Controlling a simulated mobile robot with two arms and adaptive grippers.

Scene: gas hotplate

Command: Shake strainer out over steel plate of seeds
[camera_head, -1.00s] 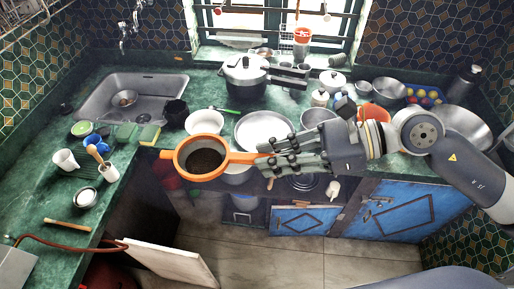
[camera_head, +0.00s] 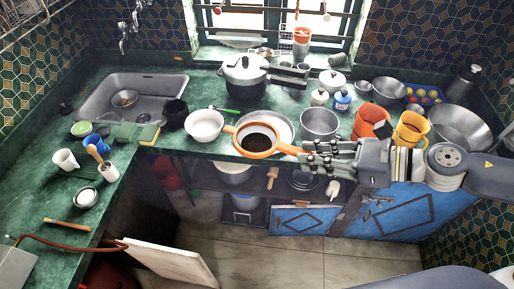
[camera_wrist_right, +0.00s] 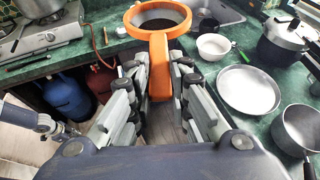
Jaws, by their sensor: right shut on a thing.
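An orange strainer (camera_head: 257,139) with dark contents in its bowl is held level by its handle in my right gripper (camera_head: 308,155). In the right wrist view the orange handle (camera_wrist_right: 160,70) runs between the fingers of my right gripper (camera_wrist_right: 157,95). In the head view the strainer overlaps the front part of the steel plate (camera_head: 281,121), which lies on the green counter. The plate looks empty in the right wrist view (camera_wrist_right: 248,91), where the strainer appears apart from it. My left gripper is in neither current view.
A white bowl (camera_head: 204,124) stands left of the plate and a steel pot (camera_head: 319,121) right of it. A pressure cooker (camera_head: 245,78) is behind. Orange mugs (camera_head: 410,129) stand at the right, near my arm. The sink (camera_head: 135,97) is at back left.

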